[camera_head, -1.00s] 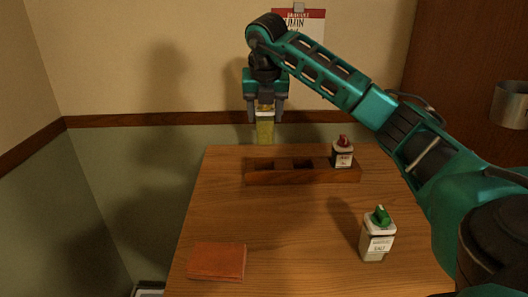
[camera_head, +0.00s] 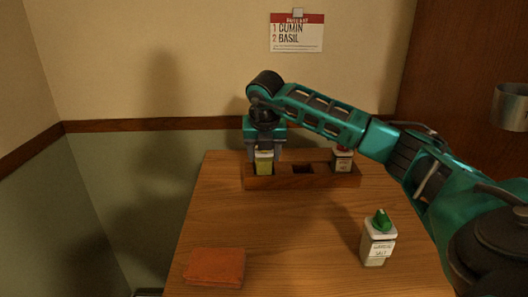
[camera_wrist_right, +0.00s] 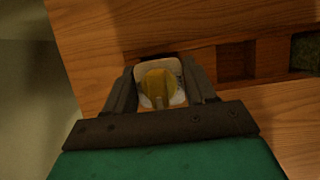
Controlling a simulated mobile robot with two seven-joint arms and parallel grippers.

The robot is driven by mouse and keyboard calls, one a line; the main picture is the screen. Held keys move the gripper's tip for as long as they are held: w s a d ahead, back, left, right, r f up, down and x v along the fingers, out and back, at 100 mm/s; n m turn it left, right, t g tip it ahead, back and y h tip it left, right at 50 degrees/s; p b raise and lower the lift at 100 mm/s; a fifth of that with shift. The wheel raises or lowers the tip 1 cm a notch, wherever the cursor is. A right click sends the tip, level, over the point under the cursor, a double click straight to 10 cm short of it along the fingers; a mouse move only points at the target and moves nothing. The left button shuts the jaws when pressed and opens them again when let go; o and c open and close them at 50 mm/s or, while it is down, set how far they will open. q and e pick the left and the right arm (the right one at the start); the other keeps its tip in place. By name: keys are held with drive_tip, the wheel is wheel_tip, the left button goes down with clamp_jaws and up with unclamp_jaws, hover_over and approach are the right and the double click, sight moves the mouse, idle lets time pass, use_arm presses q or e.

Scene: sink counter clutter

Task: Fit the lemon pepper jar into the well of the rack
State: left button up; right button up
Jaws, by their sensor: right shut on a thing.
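The lemon pepper jar (camera_head: 264,163), yellowish with a pale top, is at the left well of the wooden rack (camera_head: 290,183). My right gripper (camera_head: 265,149) is shut on its top from above. The jar looks upright, with its lower end hidden behind the rack's front wall; how deep it sits I cannot tell. In the right wrist view the jar's yellow cap (camera_wrist_right: 158,86) shows between the fingers, with the rack (camera_wrist_right: 205,62) around and beside it. My left gripper is not in view.
The rack's middle well (camera_head: 303,169) is empty. A green-capped salt jar (camera_head: 378,241) stands at the front right. A reddish-brown block (camera_head: 215,267) lies front left. A card (camera_head: 297,32) hangs on the wall.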

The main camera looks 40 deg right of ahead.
drive_tip(key=o, duration=1.1)
drive_tip(key=shift+f, duration=0.15)
drive_tip(key=shift+r, duration=0.35)
drive_tip(key=v, duration=1.1)
drive_tip(key=shift+s+a+r+p, duration=0.15)
drive_tip(key=shift+r+p, duration=0.15)
drive_tip(key=shift+p, duration=0.1)
